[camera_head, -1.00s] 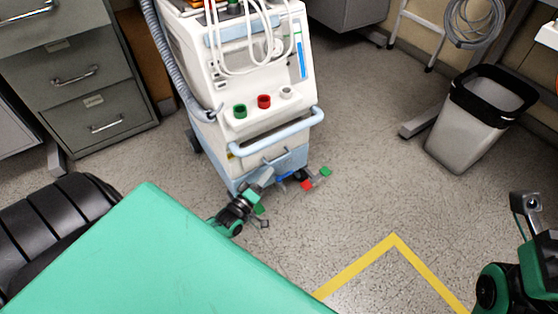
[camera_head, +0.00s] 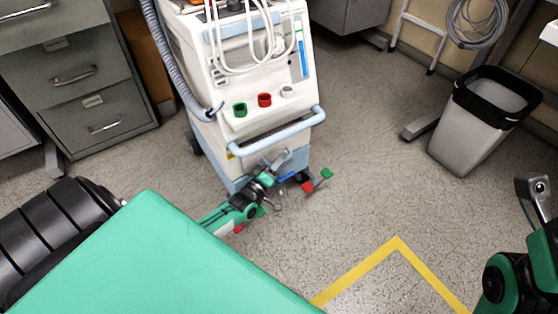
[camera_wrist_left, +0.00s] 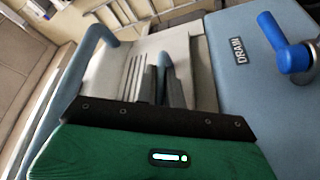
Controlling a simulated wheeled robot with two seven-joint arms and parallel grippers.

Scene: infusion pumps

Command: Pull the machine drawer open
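The white and light-blue machine (camera_head: 262,85) stands at the back centre.
A light-blue push bar (camera_head: 275,143) juts out above the drawer. A blue valve (camera_wrist_left: 292,56) beside a DRAIN label is close right of the fingers. Coloured pedals or feet (camera_head: 315,181) are at the base. A green surface (camera_head: 150,255) fills the lower left. A bin (camera_head: 475,125) stands right.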

